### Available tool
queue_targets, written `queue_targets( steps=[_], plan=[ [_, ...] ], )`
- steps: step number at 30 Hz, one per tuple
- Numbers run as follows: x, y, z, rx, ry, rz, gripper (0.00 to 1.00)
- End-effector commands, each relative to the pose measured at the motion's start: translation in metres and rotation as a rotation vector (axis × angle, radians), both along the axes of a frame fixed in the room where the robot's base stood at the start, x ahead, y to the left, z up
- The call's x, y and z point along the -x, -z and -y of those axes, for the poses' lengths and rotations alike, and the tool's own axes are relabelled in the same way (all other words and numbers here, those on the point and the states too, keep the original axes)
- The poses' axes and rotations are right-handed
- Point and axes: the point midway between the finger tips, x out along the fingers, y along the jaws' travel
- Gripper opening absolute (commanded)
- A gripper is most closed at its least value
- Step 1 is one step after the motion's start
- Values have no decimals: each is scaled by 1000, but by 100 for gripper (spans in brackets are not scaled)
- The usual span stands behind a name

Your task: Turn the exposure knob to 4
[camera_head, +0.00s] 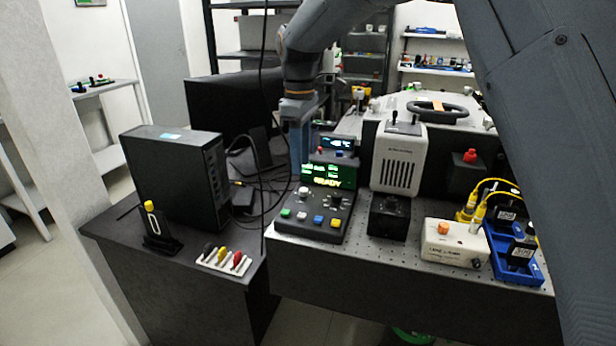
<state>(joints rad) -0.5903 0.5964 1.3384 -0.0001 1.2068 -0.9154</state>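A dark control console (313,217) stands at the front left of the grey bench. It has a green lit screen (328,176) reading what looks like "READY", a smaller display above it, and a row of coloured buttons along its front. Small knobs (335,198) sit on its sloped face, with a round white one (304,191) at the left. Their labels and pointer settings are too small to read, so I cannot tell which is the exposure knob. My gripper (302,168) points down at the console's upper left edge. Its fingers overlap from this side, and contact is unclear.
A white vented box (399,158) and a black cube (389,216) stand right of the console. A white box with an orange knob (455,241) and a blue tray (520,268) are further right. A black computer tower (178,175) and cables lie left.

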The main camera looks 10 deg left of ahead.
Motion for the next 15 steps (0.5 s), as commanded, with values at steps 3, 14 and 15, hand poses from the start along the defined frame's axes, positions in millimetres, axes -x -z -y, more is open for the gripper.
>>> queue_targets(
  steps=[3, 14, 15],
  plan=[
    [-2, 12, 5, 1, 8, -2, 35],
    [-5, 64, 10, 1, 17, -2, 35],
    [-5, 67, 10, 1, 16, -1, 35]
  ],
)
